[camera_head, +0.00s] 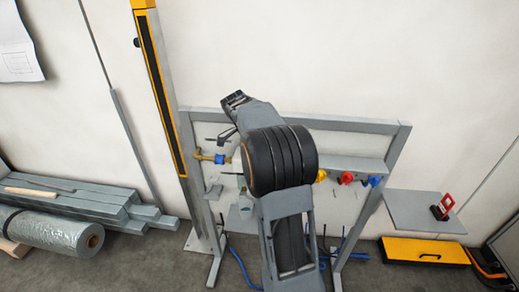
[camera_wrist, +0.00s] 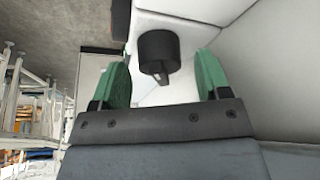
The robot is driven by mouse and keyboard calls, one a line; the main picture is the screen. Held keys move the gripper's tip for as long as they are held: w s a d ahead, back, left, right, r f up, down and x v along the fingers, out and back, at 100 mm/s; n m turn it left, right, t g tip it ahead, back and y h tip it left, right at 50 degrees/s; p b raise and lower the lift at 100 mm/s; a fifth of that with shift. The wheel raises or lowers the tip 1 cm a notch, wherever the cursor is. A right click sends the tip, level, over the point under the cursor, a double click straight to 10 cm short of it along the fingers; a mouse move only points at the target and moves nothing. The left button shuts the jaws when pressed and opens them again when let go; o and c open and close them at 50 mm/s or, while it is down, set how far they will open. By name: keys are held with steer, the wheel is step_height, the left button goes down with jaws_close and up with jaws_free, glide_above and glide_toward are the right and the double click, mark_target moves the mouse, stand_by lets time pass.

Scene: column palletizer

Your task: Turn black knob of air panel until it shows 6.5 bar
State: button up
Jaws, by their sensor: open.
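The black knob (camera_wrist: 158,48) shows in the wrist view, a short dark cylinder with a narrow ridge, on a pale surface. My gripper (camera_wrist: 162,60) has two green fingers, spread apart with the knob in the gap between them. Clear space shows on both sides of the knob, and neither finger appears to touch it. In the head view the grey air panel frame (camera_head: 362,126) stands against the wall, and my arm covers its middle. The black knob is not visible there, and I can read no pressure value in either view.
A brass and blue fitting (camera_head: 220,159) sits at the panel's left. A red fitting (camera_head: 346,178) and a blue fitting (camera_head: 373,181) sit at its right. Blue hoses (camera_head: 238,262) hang below. A grey shelf (camera_head: 425,212) and a yellow case (camera_head: 424,251) stand right.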

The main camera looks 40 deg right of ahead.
steer(key=p+v, duration=0.1)
steer(key=v, duration=1.1)
steer(key=shift+a+r, duration=0.15)
steer(key=shift+r, duration=0.2)
steer(key=s+a+f+n+t+y+p, duration=0.25)
steer(key=a+f+n, duration=0.4)
steer(key=n, duration=0.55)
steer(key=s+a+n+t+y+p, duration=0.1)
steer(key=s+a+n+p, duration=0.1)
steer(key=s+a+n, duration=0.2)
steer(key=s+a+n+t+y+p, duration=0.1)
steer(key=s+a+n, duration=0.4)
steer(key=s, duration=0.8)
steer(key=a+p, duration=0.1)
steer(key=a, duration=0.1)
steer(key=shift+s+a, duration=0.15)
steer(key=shift+a, duration=0.2)
